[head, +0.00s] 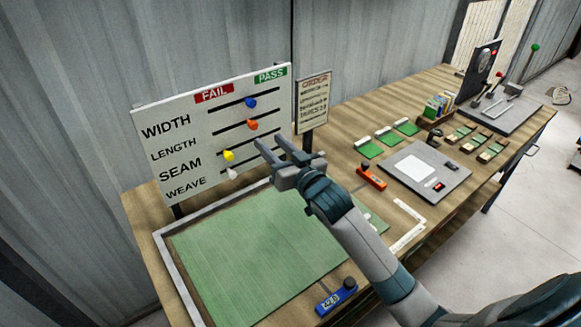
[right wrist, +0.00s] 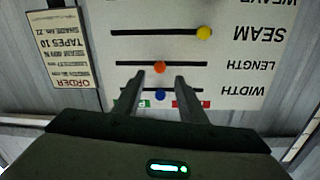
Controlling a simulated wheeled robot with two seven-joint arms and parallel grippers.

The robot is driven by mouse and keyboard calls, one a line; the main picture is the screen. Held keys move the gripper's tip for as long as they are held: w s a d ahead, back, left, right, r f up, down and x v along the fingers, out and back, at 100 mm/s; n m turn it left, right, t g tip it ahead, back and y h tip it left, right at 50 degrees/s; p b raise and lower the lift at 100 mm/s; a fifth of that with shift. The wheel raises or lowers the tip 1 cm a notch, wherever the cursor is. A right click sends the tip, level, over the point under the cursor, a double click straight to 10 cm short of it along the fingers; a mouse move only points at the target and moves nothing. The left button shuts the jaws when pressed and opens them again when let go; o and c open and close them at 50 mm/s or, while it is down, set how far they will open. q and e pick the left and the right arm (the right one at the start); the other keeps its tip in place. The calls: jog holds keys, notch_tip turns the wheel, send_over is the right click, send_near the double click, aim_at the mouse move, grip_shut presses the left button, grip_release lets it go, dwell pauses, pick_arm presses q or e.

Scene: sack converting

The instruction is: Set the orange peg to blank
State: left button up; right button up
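A white board (head: 190,135) stands at the back left with rows WIDTH, LENGTH, SEAM and WEAVE under FAIL and PASS labels. The orange peg (head: 252,124) is in the LENGTH slot, near its middle. It also shows in the right wrist view (right wrist: 160,67), where the board appears upside down. A blue peg (head: 250,102) is in the WIDTH slot above. A yellow peg (head: 228,155) is at the label end of the SEAM slot. My right gripper (head: 272,144) is open and empty, fingers pointing at the board below the orange peg in the head view. My left gripper is out of view.
A green mat in a grey tray (head: 165,250) lies before the board. An order sign (head: 313,102) stands just right of it. A white peg (head: 233,173) is in the WEAVE row. A red-orange tool (head: 371,177) and a grey plate (head: 425,170) lie right of my arm.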

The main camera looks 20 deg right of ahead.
jog(key=s+d+b, duration=0.1)
jog(key=s+b, duration=0.1)
jog(key=s, duration=0.6)
jog(key=shift+s+d, duration=0.15)
